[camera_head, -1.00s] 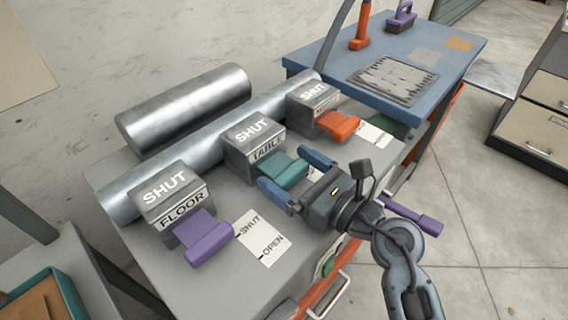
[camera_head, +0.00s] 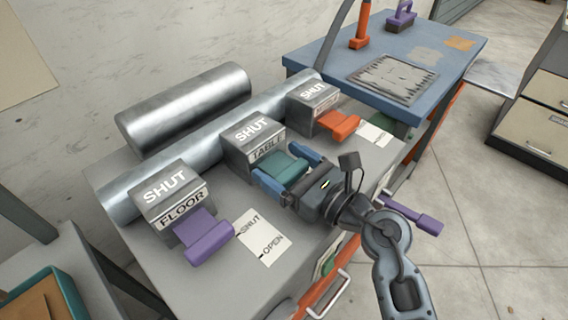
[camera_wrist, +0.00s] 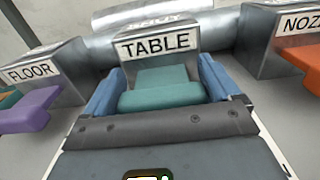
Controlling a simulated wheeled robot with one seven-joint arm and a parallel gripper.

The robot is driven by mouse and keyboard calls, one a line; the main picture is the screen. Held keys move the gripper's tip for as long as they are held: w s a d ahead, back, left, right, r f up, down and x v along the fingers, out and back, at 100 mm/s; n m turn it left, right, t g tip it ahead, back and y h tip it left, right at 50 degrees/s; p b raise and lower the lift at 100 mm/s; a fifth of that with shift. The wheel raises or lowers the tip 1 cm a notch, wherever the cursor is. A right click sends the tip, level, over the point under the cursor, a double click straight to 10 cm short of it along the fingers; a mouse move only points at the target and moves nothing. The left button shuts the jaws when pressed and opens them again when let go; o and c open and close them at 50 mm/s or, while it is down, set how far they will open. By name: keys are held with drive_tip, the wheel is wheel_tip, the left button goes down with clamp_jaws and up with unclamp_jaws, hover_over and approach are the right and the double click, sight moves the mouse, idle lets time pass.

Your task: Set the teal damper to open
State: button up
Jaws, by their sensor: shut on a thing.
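The teal damper handle (camera_head: 284,167) sticks out of the middle grey box, which is marked TABLE on its front and SHUT on top. My gripper (camera_head: 286,172) is shut on the teal handle, with one blue finger on each side of it. In the wrist view the teal handle (camera_wrist: 162,92) lies between the two blue fingers, below the TABLE label (camera_wrist: 157,45). The middle box's own SHUT/OPEN card is mostly hidden behind my gripper.
A purple handle (camera_head: 208,237) on the FLOOR box stands to the left, with a SHUT/OPEN card (camera_head: 260,238) beside it. An orange handle (camera_head: 337,124) is on the box to the right. Metal pipes run behind. A blue table (camera_head: 440,62) stands at the back right.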

sight(297, 175)
drive_tip(key=shift+c, duration=1.4)
drive_tip(key=shift+p+v, duration=0.6)
drive_tip(key=shift+v, duration=2.35)
drive_tip(key=shift+f, duration=0.1)
drive_tip(key=o, duration=1.2)
drive_tip(key=shift+b+v, duration=0.35)
drive_tip(key=shift+v, duration=3.65)
